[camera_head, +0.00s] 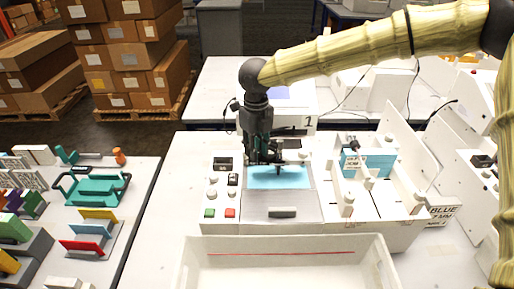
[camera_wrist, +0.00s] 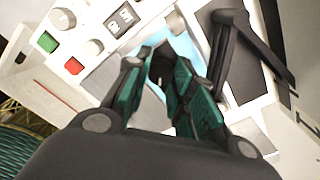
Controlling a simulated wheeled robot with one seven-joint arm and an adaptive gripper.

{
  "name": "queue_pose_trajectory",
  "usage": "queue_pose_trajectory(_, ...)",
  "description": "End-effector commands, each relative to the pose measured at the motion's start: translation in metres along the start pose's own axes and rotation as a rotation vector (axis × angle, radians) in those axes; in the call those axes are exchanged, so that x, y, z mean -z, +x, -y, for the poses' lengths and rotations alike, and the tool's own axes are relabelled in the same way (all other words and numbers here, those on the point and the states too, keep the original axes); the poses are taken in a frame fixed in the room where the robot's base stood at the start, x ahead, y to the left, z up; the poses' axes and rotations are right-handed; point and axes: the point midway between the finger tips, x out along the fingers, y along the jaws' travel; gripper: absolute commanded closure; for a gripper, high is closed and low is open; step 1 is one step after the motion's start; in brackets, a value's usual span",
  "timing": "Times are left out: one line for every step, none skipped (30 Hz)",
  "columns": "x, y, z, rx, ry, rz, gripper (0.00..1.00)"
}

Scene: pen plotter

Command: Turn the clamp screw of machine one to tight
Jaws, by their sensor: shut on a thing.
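Machine one (camera_head: 221,226) is a white plotter with the number 1 on its back panel, a blue sheet (camera_head: 292,180) on its bed and knobs and buttons on its left. My gripper (camera_head: 262,157) points down at the dark pen carriage (camera_head: 291,157), above the sheet's back edge. In the wrist view its green-padded fingers (camera_wrist: 166,82) are close together around a small dark piece, which I take to be the clamp screw. The fingers hide most of the screw, and its turn angle cannot be told.
A white open tray (camera_head: 200,262) stands in front of the machine. A second open white bay with a blue sheet (camera_head: 381,161) adjoins it at right. A side table at left holds a teal tray (camera_head: 91,203) and coloured holders. Green (camera_head: 210,213) and red buttons sit near my gripper.

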Motion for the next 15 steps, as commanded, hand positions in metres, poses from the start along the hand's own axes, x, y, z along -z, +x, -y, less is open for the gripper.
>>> queue_pose_trajectory(-0.0006,-0.0001,0.0001,0.000,0.010,0.001,1.00)
queue_pose_trajectory(-0.0006,-0.0002,0.0001,0.000,0.018,0.001,1.00)
queue_pose_trajectory(-0.0006,-0.0003,0.0002,0.000,0.032,0.001,1.00)
queue_pose_trajectory(-0.0005,-0.0005,0.0002,0.001,0.044,0.001,1.00)
queue_pose_trajectory(-0.0005,-0.0006,0.0002,0.001,0.058,0.001,1.00)
queue_pose_trajectory(-0.0004,-0.0007,0.0003,0.001,0.080,0.001,1.00)
queue_pose_trajectory(-0.0004,-0.0009,0.0003,0.001,0.098,0.001,1.00)
queue_pose_trajectory(-0.0003,-0.0011,0.0003,0.001,0.117,0.001,1.00)
queue_pose_trajectory(-0.0004,-0.0013,0.0002,0.001,0.147,0.001,1.00)
queue_pose_trajectory(-0.0004,-0.0014,0.0002,0.001,0.170,0.001,1.00)
queue_pose_trajectory(-0.0005,-0.0015,0.0002,0.000,0.194,0.001,1.00)
queue_pose_trajectory(-0.0004,-0.0014,0.0003,0.000,0.229,0.001,1.00)
queue_pose_trajectory(-0.0003,-0.0013,0.0004,0.000,0.256,0.001,1.00)
queue_pose_trajectory(-0.0002,-0.0012,0.0004,0.001,0.284,0.000,1.00)
queue_pose_trajectory(-0.0002,-0.0012,0.0002,0.001,0.321,0.000,1.00)
